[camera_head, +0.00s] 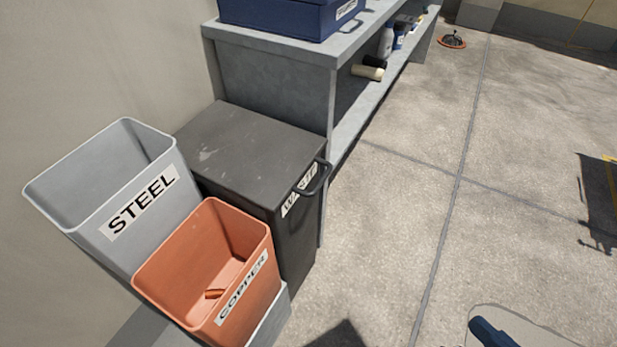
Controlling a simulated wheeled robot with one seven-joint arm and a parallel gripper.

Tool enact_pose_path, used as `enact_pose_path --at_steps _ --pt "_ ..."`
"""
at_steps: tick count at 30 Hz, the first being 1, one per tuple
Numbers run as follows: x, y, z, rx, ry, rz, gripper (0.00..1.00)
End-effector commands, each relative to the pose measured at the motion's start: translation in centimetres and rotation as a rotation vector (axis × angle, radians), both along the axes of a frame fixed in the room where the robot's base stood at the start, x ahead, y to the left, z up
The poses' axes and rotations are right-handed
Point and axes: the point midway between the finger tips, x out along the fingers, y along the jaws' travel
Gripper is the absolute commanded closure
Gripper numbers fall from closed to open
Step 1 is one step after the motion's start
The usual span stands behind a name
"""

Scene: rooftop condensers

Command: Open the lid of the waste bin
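The waste bin (300,240) is a dark grey box standing against the end of the grey bench. Its flat lid (245,145) lies shut on top, with a few pale scuffs. A dark bar handle (318,178) sticks out at the front edge of the lid. The handle partly covers the white label (291,205), which seems to read WASTE. The copper bin hides the lower left part of the waste bin's front. My gripper is not in view.
An open grey STEEL bin (88,222) and an open orange COPPER bin (165,285) stand left of the waste bin. The copper bin holds a small copper-coloured piece (214,293). A blue case (285,18) sits on the bench (270,52).

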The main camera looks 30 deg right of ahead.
Motion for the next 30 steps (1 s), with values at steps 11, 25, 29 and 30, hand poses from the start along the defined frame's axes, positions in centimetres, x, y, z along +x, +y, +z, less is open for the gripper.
enact_pose_path --at_steps 11,25,29,30 --pt "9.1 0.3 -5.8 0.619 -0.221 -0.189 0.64" --pt "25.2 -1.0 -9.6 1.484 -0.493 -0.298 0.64" --pt "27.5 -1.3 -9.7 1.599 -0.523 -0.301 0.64" --pt "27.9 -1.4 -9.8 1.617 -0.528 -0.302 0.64"
